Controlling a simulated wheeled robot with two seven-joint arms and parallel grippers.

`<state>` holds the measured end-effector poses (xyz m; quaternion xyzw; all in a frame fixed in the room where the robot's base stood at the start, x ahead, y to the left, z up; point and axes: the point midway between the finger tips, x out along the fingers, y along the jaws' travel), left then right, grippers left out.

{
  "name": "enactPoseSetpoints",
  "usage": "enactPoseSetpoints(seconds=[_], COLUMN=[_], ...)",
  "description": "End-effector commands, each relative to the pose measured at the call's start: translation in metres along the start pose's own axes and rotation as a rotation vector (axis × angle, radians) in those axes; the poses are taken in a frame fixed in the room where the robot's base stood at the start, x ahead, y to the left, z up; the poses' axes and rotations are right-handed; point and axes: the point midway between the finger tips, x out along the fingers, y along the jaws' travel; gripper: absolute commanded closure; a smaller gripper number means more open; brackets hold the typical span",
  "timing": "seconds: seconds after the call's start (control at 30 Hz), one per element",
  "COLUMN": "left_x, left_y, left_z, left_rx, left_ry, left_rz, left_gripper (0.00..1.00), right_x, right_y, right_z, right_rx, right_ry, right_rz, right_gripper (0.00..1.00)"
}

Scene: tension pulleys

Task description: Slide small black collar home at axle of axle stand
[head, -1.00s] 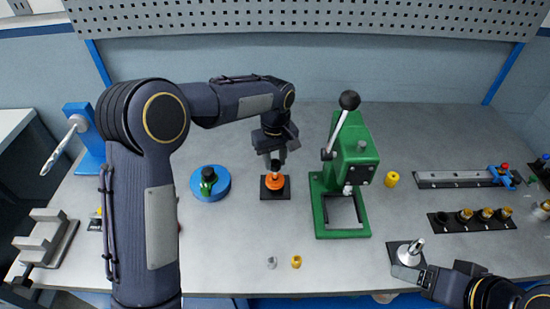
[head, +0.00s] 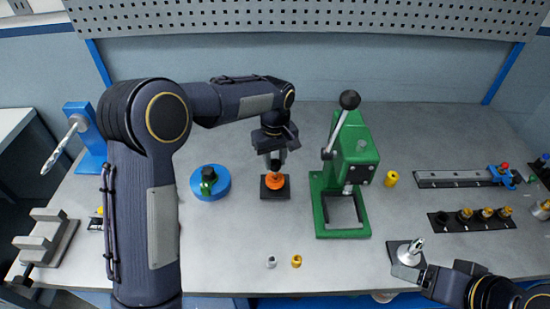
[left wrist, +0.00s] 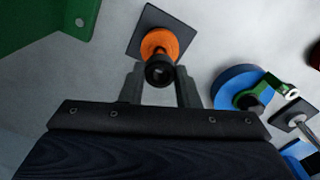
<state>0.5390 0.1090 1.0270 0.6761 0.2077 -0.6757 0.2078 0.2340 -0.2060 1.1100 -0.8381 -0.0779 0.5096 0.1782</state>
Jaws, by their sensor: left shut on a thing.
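The small black collar (left wrist: 160,73) shows in the left wrist view as a dark ring with a hole, between the fingertips of my left gripper (left wrist: 160,86). The gripper is shut on it. Right behind the collar in that view is an orange stand (left wrist: 157,41) on a black square plate, apparently the axle stand. In the head view my left gripper (head: 275,160) points down directly over the orange stand (head: 275,182). My right gripper (head: 408,271) is low at the front right.
A green lever press (head: 357,165) stands close to the right of the orange stand. A blue disc (head: 212,190) with a green piece on it lies to the left. A silver cone-shaped part (head: 410,255) stands by my right gripper. The table front centre holds two small rings (head: 296,261).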

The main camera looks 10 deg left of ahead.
Motion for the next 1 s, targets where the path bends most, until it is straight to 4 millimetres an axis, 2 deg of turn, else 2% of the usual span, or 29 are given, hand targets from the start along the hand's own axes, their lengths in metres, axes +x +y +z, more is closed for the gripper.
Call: enactPoseSetpoints(seconds=[0.7, 1.0], left_x=[0.027, 0.028], left_y=[0.0, 0.0], left_z=[0.0, 0.0], left_rx=[0.001, 0.001], left_ry=[0.0, 0.0], left_rz=[0.0, 0.0], left_gripper=[0.92, 0.92], right_x=[0.015, 0.015], right_y=[0.007, 0.007], right_z=[0.007, 0.008], right_rx=[0.0, 0.0], right_ry=[0.0, 0.0], right_rz=[0.0, 0.0], right_gripper=[0.26, 0.26])
